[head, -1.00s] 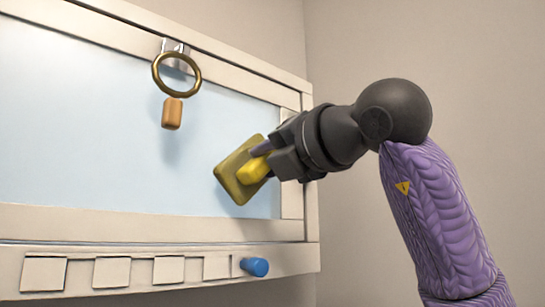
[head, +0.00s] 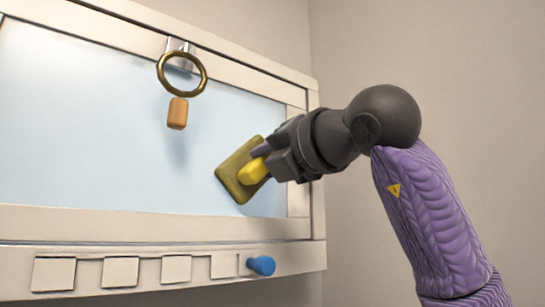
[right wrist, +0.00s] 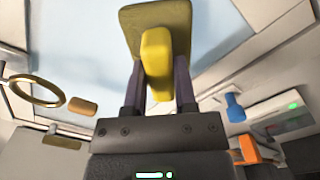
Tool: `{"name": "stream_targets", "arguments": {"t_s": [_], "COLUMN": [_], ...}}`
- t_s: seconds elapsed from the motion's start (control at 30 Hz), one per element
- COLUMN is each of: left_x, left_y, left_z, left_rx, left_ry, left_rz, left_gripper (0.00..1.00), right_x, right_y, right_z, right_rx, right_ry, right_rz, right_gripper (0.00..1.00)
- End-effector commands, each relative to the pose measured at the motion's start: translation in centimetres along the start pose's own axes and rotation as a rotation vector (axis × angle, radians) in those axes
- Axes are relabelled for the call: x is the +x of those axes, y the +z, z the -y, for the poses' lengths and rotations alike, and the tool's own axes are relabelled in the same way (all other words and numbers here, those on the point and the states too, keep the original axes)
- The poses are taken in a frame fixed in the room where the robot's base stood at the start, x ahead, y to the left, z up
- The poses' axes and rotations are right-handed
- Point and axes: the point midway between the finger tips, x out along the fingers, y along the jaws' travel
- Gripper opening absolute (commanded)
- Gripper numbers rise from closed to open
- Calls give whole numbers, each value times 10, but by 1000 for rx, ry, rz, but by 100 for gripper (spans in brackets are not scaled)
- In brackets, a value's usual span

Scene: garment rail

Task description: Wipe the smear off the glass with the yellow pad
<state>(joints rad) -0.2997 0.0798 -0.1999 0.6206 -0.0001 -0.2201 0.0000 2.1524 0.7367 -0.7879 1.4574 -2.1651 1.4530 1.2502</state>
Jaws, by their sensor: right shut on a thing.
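The yellow pad (head: 239,171) has an olive-yellow flat face and a brighter yellow grip block. My right gripper (head: 262,161) is shut on the grip block, and the pad's face is turned to the glass. The pad also shows in the right wrist view (right wrist: 156,45), between my two fingers. The pale blue glass (head: 85,120) fills the framed panel. The pad is in front of its lower right part; I cannot tell whether it touches. No smear shows on the visible glass; it may be hidden behind the pad. My left gripper is not in view.
A brass ring (head: 182,74) hangs from a metal bracket at the frame's top, with an orange-brown block (head: 178,113) below it. A blue knob (head: 262,265) and several pale square tiles line the ledge under the glass. The wall at right is bare.

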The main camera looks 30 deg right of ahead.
Motion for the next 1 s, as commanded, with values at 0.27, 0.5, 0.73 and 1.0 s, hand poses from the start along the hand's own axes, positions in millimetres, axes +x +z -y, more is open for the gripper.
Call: {"name": "stream_targets", "arguments": {"t_s": [0.27, 0.5, 0.73, 1.0], "left_x": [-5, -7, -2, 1], "left_y": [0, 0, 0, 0], "left_z": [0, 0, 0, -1], "left_rx": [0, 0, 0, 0], "left_ry": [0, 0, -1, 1], "left_rz": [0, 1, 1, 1], "left_gripper": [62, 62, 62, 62], "right_x": [-1, -2, -3, -3], "right_y": [19, 31, 15, 0], "right_z": [18, 29, 16, 0], "right_rx": [3, 3, 0, 0], "right_ry": [-2, -3, -3, -1], "right_rz": [1, 5, 3, 2], "right_gripper": [0, 0, 0, 0]}}
